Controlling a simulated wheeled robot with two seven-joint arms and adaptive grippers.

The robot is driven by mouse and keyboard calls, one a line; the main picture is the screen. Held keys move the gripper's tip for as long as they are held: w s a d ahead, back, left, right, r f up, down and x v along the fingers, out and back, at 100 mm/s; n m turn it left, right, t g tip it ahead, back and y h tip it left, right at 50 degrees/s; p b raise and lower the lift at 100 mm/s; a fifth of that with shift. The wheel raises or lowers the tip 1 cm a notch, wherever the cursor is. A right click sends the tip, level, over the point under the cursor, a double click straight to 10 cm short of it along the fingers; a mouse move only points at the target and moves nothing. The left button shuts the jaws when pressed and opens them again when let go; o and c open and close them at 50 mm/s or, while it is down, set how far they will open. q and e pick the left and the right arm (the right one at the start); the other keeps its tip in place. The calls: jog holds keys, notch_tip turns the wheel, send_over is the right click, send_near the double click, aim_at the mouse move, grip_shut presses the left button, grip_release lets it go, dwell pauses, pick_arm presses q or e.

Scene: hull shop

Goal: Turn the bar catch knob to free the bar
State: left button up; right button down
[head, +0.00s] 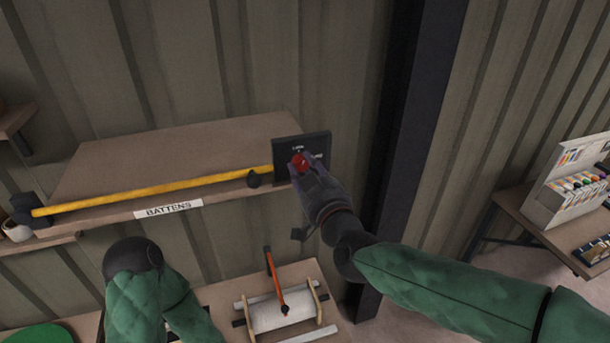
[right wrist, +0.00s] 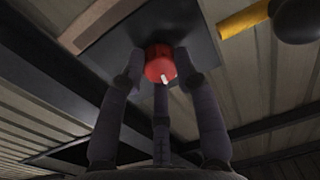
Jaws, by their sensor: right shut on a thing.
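The red bar catch knob (head: 299,160) sits on a dark plate (head: 317,143) at the right end of the battens shelf. It also shows in the right wrist view (right wrist: 158,60), with a white pointer mark at its lower edge. My right gripper (head: 303,163) is shut on the knob, its fingers around it. In the right wrist view the fingers (right wrist: 160,72) flank the knob on both sides. The yellow bar (head: 150,190) runs along the shelf front up to the plate, and its end shows in the wrist view (right wrist: 243,19). My left gripper is out of view; only its arm shows.
The shelf (head: 180,155) carries a "BATTENS" label (head: 168,209). A dark bracket (head: 24,208) holds the bar's left end. Below, a roller with an orange handle (head: 275,280) stands on a bench. A dark steel post (head: 415,120) rises right of the plate.

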jog(key=m+b, duration=0.1)
jog(key=m, duration=0.1)
jog(key=m+b, duration=0.1)
jog(key=b, duration=0.1)
jog(key=shift+f+m, duration=0.3)
jog(key=shift+m, duration=0.1)
jog(key=m+b, duration=0.3)
jog(key=m, duration=0.1)
jog(key=shift+m+b, duration=0.3)
jog(key=m+b, duration=0.2)
jog(key=m, duration=0.2)
jog(key=shift+a+m, duration=0.1)
jog(key=shift+m, duration=0.2)
jog(key=shift+m+h+b, duration=0.3)
jog(key=shift+m+b, duration=0.65)
jog(key=shift+m, duration=0.55)
jog(key=shift+r+m, duration=0.1)
jog(key=shift+m, duration=0.2)
jog(key=c, duration=0.9)
grip_release()
jog(key=shift+r, duration=0.1)
